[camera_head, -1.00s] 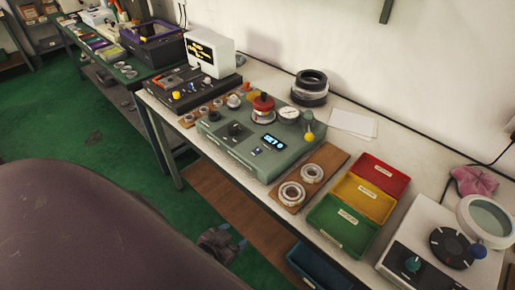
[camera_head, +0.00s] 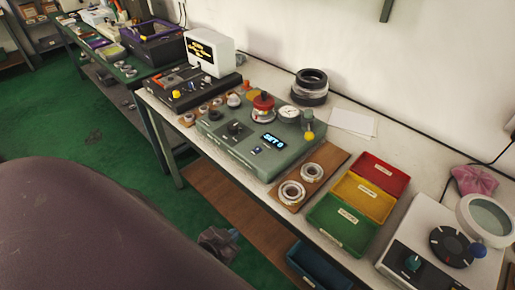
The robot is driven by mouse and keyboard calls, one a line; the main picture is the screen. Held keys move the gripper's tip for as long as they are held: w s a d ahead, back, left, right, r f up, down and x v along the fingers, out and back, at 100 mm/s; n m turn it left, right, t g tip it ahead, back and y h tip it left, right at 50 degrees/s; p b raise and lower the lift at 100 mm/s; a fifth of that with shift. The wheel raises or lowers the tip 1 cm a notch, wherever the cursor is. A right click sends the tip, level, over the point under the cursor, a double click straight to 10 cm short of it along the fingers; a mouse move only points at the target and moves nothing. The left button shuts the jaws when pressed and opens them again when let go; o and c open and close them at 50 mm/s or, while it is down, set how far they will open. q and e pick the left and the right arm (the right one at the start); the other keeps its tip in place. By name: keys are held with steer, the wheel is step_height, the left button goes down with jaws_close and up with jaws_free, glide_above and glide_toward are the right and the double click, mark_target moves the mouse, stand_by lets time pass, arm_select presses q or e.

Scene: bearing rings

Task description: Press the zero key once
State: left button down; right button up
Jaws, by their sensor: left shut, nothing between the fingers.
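The green gauge unit (camera_head: 255,140) stands on the long bench. Its lit display (camera_head: 274,141) appears to read "SET 0". A small blue-and-white key (camera_head: 257,150) sits below the display; its label is too small to read, so I cannot tell if it is the zero key. My left gripper (camera_head: 220,242) is low in front of the bench, below its top and apart from the unit. It is shut and empty, partly dark against the floor. My right gripper is not in view.
The unit carries a red-topped post (camera_head: 263,104), a round dial (camera_head: 289,113) and a yellow-knobbed lever (camera_head: 308,135). Bearing rings lie on a wooden board (camera_head: 325,172). Red (camera_head: 382,169), yellow (camera_head: 366,196) and green (camera_head: 342,222) bins stand to the right.

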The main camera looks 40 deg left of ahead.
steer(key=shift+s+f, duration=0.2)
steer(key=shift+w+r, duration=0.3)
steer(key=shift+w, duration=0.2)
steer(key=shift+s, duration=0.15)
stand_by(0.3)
arm_select(q)
steer(key=w+a+r+m+t+h+p, duration=0.2)
steer(key=w+r+m+h+p, duration=0.15)
steer(key=w+r, duration=1.2)
steer(key=w+a+r+n+g+h+p, duration=0.1)
steer(key=w+a+n+g+p, duration=0.1)
steer(key=n, duration=1)
steer(key=w+a+r+n+g+p, duration=0.2)
steer(key=w+a+n, duration=0.4)
steer(key=n, duration=0.7)
steer(key=shift+w+a+r+g+h, duration=0.25)
steer(key=shift+w+r+g+h, duration=0.1)
steer(key=shift+w+g, duration=0.65)
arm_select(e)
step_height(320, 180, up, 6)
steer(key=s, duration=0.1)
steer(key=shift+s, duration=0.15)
